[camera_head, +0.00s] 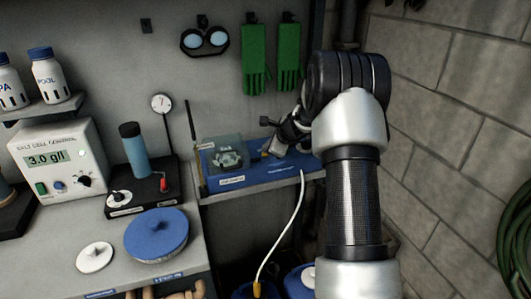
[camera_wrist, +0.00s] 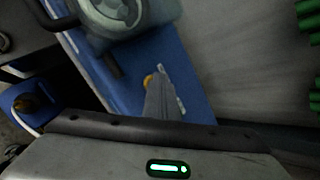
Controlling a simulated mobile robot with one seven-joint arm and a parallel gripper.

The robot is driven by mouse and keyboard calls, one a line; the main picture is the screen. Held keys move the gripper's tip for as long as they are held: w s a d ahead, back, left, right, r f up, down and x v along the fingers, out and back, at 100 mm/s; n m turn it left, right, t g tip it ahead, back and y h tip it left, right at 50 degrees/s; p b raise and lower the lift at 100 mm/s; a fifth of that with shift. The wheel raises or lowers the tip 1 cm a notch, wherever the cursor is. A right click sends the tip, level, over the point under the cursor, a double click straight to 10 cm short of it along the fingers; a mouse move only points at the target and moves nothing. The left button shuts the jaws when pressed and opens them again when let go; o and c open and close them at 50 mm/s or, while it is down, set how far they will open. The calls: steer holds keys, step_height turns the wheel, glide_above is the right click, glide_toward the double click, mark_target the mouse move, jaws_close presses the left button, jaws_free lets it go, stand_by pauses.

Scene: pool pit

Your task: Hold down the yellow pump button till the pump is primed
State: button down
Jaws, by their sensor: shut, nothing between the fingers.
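The yellow pump button (camera_wrist: 148,80) shows as a small yellow edge beside my fingertip in the wrist view; most of it is hidden. It sits on the blue base (camera_wrist: 188,88) of the pump unit. In the head view the blue base (camera_head: 291,168) lies on a shelf, with a clear-covered pump (camera_head: 228,158) at its left. My gripper (camera_head: 272,148) is shut and empty, pointing down at the base. In the wrist view my gripper's closed fingers (camera_wrist: 155,80) overlap the button. I cannot tell whether they touch it or how far it is pressed.
A white hose (camera_head: 288,225) hangs from the shelf to containers below. Left, a bench holds a blue disc (camera_head: 157,234), a salt-cell meter (camera_head: 62,158) and a blue cylinder on a dark stand (camera_head: 136,152). Green gloves (camera_head: 254,60) hang behind. A block wall (camera_head: 450,120) stands right.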

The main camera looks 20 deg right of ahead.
mark_target(267, 156)
steer(key=shift+r+p, duration=0.65)
steer(key=shift+r, duration=0.2)
step_height(267, 156, up, 5)
steer(key=p, duration=0.4)
steer(key=shift+r, duration=0.1)
